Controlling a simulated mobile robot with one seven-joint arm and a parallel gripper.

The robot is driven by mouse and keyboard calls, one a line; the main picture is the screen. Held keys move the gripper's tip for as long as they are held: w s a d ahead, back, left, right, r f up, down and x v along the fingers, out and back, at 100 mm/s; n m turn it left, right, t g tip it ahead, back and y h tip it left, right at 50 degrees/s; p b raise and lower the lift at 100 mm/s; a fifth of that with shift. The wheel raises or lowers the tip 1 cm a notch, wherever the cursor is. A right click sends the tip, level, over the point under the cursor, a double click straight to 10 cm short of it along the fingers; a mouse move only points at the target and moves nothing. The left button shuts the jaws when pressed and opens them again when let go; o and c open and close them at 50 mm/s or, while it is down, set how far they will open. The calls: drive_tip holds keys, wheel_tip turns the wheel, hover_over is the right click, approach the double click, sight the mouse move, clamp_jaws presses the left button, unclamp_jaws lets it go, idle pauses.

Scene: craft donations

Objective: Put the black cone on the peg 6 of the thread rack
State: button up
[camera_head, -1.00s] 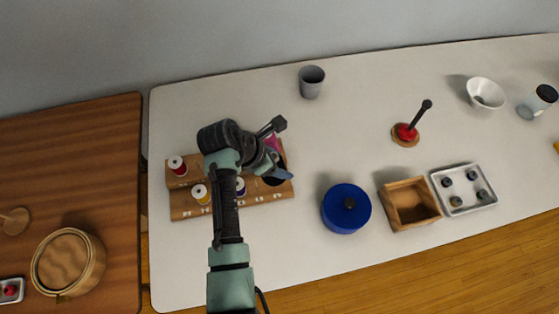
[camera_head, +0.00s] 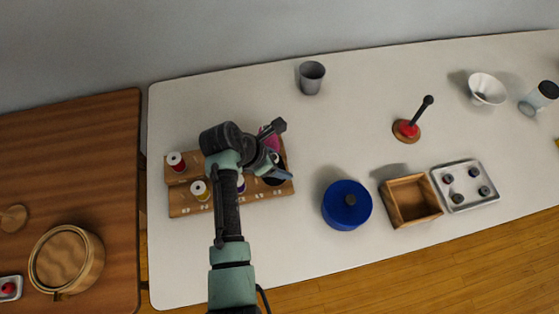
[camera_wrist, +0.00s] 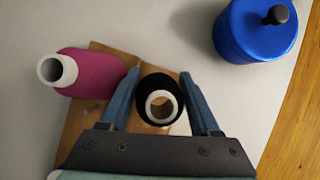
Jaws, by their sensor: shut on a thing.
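The black cone (camera_wrist: 160,84) shows in the wrist view between the two blue fingers of my gripper (camera_wrist: 160,100), which is shut on it. Its pale hollow tip points towards the camera. In the head view, my gripper (camera_head: 277,168) is over the right end of the wooden thread rack (camera_head: 248,198), and the dark cone (camera_head: 273,180) is partly hidden by it. Whether the cone sits on a peg or just above it cannot be told. A magenta cone (camera_wrist: 92,73) stands on the rack beside the left finger. My arm hides the rack's middle.
A blue lidded pot (camera_head: 346,206) stands right of the rack, with a wooden box (camera_head: 411,201) beyond. A grey cup (camera_head: 311,77) stands behind. The table front is clear.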

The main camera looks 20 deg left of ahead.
drive_tip(key=shift+f, duration=0.65)
drive_tip(key=shift+f, duration=0.1)
drive_tip(key=o, duration=1.5)
